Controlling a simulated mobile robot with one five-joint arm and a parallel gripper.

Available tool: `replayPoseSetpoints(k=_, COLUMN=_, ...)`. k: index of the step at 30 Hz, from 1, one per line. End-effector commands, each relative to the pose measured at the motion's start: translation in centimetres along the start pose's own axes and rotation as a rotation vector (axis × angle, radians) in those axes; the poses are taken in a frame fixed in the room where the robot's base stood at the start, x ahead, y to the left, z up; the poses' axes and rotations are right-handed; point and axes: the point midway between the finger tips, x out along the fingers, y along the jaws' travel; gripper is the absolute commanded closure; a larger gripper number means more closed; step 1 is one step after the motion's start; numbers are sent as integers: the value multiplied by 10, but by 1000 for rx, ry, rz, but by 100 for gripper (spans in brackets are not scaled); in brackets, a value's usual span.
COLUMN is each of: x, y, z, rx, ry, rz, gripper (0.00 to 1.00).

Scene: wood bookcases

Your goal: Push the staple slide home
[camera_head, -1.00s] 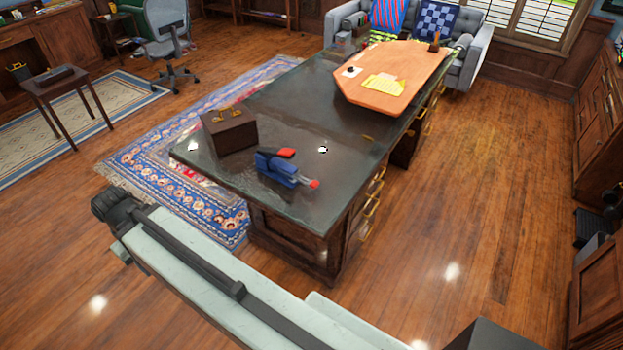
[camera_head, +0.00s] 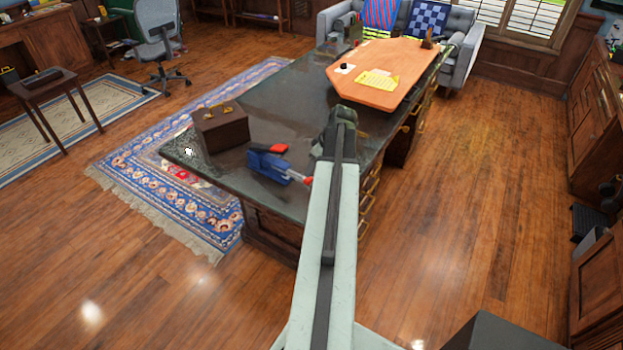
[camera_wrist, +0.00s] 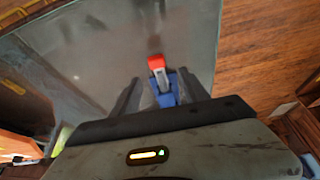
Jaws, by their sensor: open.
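A blue stapler with red parts (camera_head: 268,166) lies on the dark desk top (camera_head: 270,105). Its red tip (camera_head: 307,180) shows at its right end, beside my arm. In the wrist view the blue body (camera_wrist: 166,100), a grey strip and a red end piece (camera_wrist: 156,62) lie in line ahead of my gripper. I cannot tell for certain which part is the staple slide. My gripper (camera_wrist: 160,86) is open, with one dark finger on each side of the stapler; contact cannot be made out. In the head view my arm hides the fingertips.
A brown box (camera_head: 221,130) with a gold handle stands left of the stapler. An orange board (camera_head: 385,78) with a yellow paper (camera_head: 378,80) lies on the far part of the desk. The wood floor (camera_head: 470,170) on the right is clear.

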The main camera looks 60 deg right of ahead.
Motion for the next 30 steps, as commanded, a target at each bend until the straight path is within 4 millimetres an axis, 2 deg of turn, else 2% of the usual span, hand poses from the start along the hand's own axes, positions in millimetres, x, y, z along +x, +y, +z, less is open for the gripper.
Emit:
replayPoseSetpoints(k=4, x=-3, y=7, z=6, rx=-1, ry=6, rz=6, gripper=47)
replayPoseSetpoints(k=8, x=5, y=6, z=7, rx=-2, ry=5, rz=5, gripper=47)
replayPoseSetpoints(k=21, x=74, y=7, z=8, rx=-1, ry=3, rz=4, gripper=47)
replayPoseSetpoints(k=30, x=75, y=7, z=6, rx=1, ry=3, rz=5, gripper=47)
